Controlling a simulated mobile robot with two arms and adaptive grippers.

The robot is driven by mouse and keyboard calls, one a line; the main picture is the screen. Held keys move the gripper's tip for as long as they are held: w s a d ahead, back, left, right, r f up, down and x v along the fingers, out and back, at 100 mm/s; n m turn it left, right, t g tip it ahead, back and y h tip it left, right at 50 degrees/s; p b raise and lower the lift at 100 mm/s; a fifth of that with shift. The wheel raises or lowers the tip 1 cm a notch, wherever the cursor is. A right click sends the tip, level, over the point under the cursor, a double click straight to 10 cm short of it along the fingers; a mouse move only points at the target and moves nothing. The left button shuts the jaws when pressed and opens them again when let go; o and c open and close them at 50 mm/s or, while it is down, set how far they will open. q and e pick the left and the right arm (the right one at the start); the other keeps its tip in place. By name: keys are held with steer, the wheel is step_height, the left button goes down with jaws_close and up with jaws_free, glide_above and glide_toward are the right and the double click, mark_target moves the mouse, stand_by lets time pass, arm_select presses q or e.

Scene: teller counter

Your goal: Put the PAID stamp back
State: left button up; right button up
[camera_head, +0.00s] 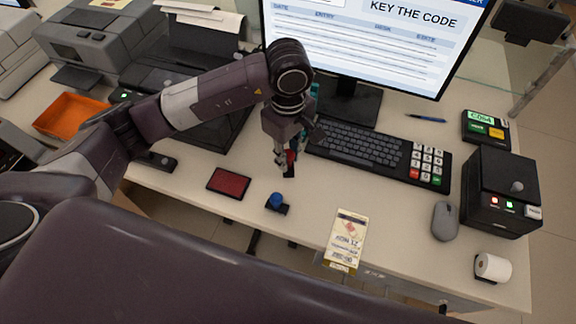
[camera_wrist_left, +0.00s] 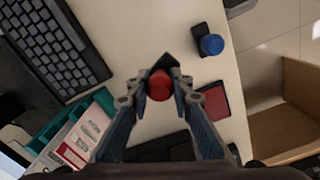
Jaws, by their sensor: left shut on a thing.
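My left gripper (camera_head: 283,163) is shut on a stamp with a red knob (camera_head: 291,157) and a dark base. In the left wrist view the red knob (camera_wrist_left: 159,86) sits between the fingertips, with the dark base beyond it. No lettering on it can be read, and I cannot tell if its base touches the counter. A blue-knobbed stamp (camera_head: 277,200) stands nearer the counter's front edge; it also shows in the left wrist view (camera_wrist_left: 211,44). A red ink pad (camera_head: 229,182) lies left of the blue-knobbed stamp. My right gripper is not in view.
A keyboard (camera_head: 360,145) lies right of the gripper, below the monitor (camera_head: 372,40). A printed slip (camera_head: 345,240) lies at the front edge. A mouse (camera_head: 446,221) and black device (camera_head: 500,190) stand at right. A teal tray (camera_wrist_left: 45,138) with papers shows in the wrist view.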

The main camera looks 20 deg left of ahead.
mark_target(288, 171)
arm_select(q)
steer(key=shift+f, duration=0.8)
step_height(288, 171, down, 4)
steer(key=shift+p, duration=0.45)
steer(key=shift+f, duration=0.2)
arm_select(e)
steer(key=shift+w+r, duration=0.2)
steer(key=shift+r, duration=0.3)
arm_select(q)
steer(key=shift+f, duration=0.1)
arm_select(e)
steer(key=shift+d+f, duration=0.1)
arm_select(q)
steer(key=shift+f+b, duration=0.1)
steer(key=shift+b, duration=0.2)
steer(key=o, duration=0.9)
steer(key=shift+r, duration=0.2)
